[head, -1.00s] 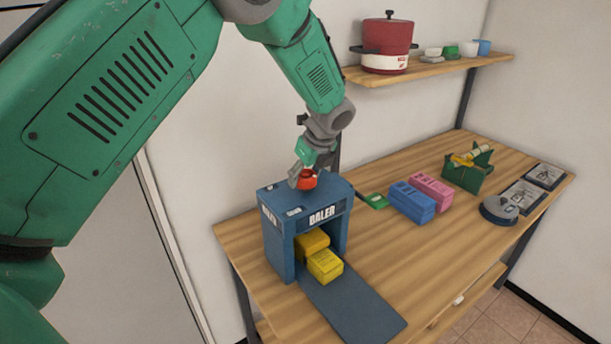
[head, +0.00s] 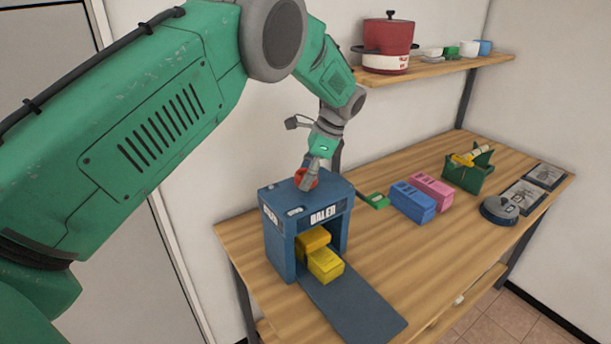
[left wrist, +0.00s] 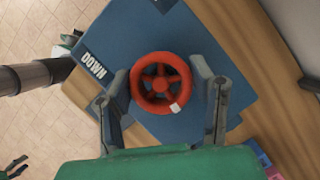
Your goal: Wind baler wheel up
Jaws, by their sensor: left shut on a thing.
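The blue baler (head: 277,222) stands on the left end of the wooden table, with the red wheel (head: 300,177) on its top. Two yellow blocks (head: 325,264) sit one behind the other in its front opening. My left gripper (head: 309,182) reaches down from above and is shut on the wheel. In the left wrist view its two fingers (left wrist: 163,84) are on opposite sides of the red wheel (left wrist: 159,107), which has spokes and a white mark on its rim at the lower right. The word DOWN shows on the baler top (left wrist: 150,35).
A dark blue ramp (head: 355,305) extends from the baler's front. To the right are a green item (head: 375,201), blue block (head: 411,202), pink block (head: 432,188), green holder (head: 468,174) and trays (head: 522,196). A shelf (head: 430,70) with a red pot hangs above.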

